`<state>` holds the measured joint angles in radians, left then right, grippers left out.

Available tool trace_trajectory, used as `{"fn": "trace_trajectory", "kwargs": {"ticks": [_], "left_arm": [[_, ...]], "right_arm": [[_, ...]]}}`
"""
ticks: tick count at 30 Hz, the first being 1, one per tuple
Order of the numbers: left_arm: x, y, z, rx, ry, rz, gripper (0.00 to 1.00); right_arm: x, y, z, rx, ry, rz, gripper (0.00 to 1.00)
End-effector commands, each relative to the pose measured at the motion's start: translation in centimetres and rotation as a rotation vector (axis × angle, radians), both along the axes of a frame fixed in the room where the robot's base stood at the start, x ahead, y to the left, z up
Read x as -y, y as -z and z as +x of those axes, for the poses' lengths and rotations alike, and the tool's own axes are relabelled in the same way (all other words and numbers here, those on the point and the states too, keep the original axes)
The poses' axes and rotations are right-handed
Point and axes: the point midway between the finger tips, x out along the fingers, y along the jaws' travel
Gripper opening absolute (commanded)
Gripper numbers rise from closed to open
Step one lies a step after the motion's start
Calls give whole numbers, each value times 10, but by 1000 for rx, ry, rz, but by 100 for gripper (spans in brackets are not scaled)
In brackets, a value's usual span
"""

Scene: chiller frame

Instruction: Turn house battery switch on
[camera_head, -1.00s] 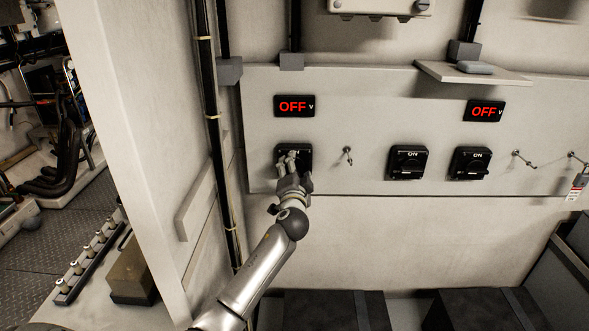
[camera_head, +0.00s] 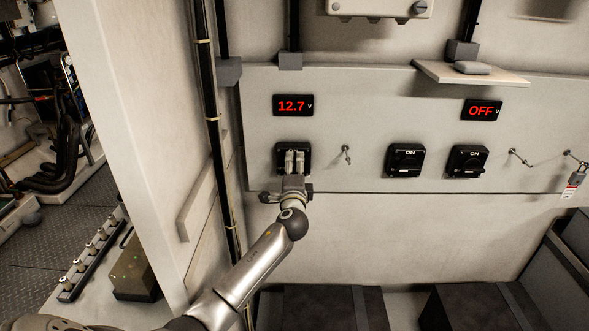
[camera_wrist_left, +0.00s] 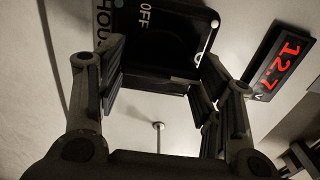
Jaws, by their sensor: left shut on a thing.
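The house battery switch (camera_head: 280,157) is a black square switch at the left end of the pale wall panel. My left gripper (camera_head: 294,157) is in front of it, shut on the switch's knob, and its fingers hide most of the knob. The display (camera_head: 293,105) above this switch reads 12.7 V in red. In the left wrist view the black switch body (camera_wrist_left: 165,40) lies beyond the fingers, with "OFF" and part of "HOUS" lettered beside it. The display (camera_wrist_left: 279,63) shows there too. My right gripper is not in view.
Two similar black switches (camera_head: 406,161) (camera_head: 467,161) sit further right, below a display (camera_head: 481,110) reading OFF. A small key-like fitting (camera_head: 346,155) sticks out near my gripper. A black vertical pipe (camera_head: 211,120) runs left of the panel. A small shelf (camera_head: 510,77) juts out above.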

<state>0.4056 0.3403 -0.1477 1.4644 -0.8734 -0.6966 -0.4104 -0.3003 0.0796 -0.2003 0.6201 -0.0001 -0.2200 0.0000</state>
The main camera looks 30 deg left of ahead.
Motion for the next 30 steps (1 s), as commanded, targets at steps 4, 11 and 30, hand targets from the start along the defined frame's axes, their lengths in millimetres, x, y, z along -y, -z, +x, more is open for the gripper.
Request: {"fn": "trace_trajectory", "kwargs": {"ticks": [4,11,30], "left_arm": [[0,2,0,-7,0,8,37],[0,2,0,-8,0,9,37],[3,1,-3,-5,1,5,82]], "right_arm": [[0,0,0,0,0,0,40],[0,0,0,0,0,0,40],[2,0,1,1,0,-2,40]]}}
